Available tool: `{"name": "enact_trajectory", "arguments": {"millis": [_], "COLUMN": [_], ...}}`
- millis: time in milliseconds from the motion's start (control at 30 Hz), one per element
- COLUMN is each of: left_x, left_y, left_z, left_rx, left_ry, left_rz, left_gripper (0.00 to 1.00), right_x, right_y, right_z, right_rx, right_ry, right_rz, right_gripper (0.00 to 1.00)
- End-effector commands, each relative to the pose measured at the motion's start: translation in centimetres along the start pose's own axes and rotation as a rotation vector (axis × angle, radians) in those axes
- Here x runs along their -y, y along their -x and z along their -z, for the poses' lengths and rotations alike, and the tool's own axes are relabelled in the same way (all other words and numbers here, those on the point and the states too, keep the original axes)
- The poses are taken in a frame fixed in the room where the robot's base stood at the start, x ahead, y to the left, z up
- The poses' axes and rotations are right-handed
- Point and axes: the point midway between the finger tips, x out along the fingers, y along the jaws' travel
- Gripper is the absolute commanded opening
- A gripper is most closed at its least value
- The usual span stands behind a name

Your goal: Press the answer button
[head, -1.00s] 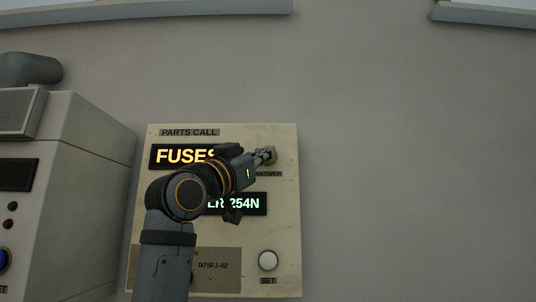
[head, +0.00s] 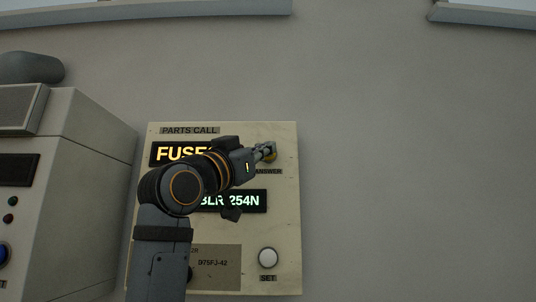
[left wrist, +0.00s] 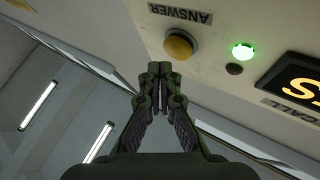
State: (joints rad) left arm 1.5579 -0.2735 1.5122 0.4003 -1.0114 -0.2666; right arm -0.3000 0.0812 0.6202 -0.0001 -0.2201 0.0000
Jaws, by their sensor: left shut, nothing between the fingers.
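The parts call panel (head: 285,220) is a cream plate on the wall. Its answer button is a round yellow one above the ANSWER label (head: 268,171), mostly hidden behind my left gripper (head: 267,151) in the head view. In the left wrist view the yellow answer button (left wrist: 180,45) shows clearly, with the ANSWER label (left wrist: 180,14) beside it. My left gripper (left wrist: 160,69) is shut and empty, its tips close to the button; I cannot tell whether they touch it. My right gripper is not in view.
A lit green lamp (left wrist: 243,51) and a dark lamp (left wrist: 234,69) sit beside the button. A white SET button (head: 268,257) is lower on the panel. A grey cabinet (head: 85,190) stands at left. The wall at right is bare.

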Motion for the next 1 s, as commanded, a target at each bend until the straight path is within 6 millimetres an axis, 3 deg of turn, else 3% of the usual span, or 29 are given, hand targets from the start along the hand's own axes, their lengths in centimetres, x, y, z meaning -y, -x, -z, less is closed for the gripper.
{"name": "enact_trajectory", "arguments": {"millis": [433, 1000], "left_x": [-2.2, -2.4], "left_y": [3.1, 3.3], "left_z": [2.0, 2.4], "left_rx": [-0.003, -0.001], "left_ry": [-0.001, 0.0], "left_rz": [0.0, 0.0], "left_gripper": [0.0, 0.0], "right_x": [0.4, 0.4], "right_y": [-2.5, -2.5], "right_z": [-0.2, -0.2], "right_rx": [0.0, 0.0], "right_ry": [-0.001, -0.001], "right_rz": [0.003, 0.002], "right_gripper": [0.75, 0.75]}}
